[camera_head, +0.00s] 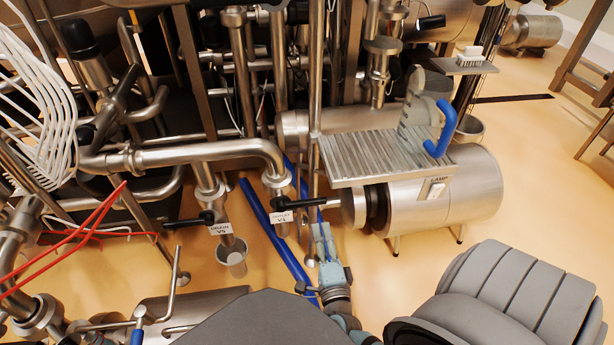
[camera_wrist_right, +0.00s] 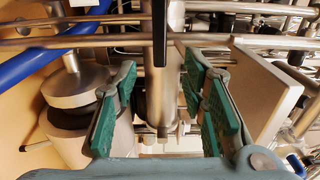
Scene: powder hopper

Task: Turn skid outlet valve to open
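The outlet valve has a black lever (camera_head: 298,203) above a white tag (camera_head: 284,218) that appears to read OUTLET V1. The lever points to the right from its pipe. My right gripper (camera_head: 322,230) is just below the lever's right end. In the right wrist view the gripper (camera_wrist_right: 159,78) is open, with green pads on both sides and nothing clasped. A black bar, apparently the lever (camera_wrist_right: 160,35), runs down from the top edge between the fingers' lines, apart from both pads. My left gripper is not in view.
A second black lever (camera_head: 188,221) with a DRAIN V5 tag (camera_head: 220,229) is to the left. A motor-like steel cylinder (camera_head: 460,195) under a ribbed plate (camera_head: 375,158) stands close on the right. A blue hose (camera_head: 275,235) runs along the floor. Pipes crowd the back.

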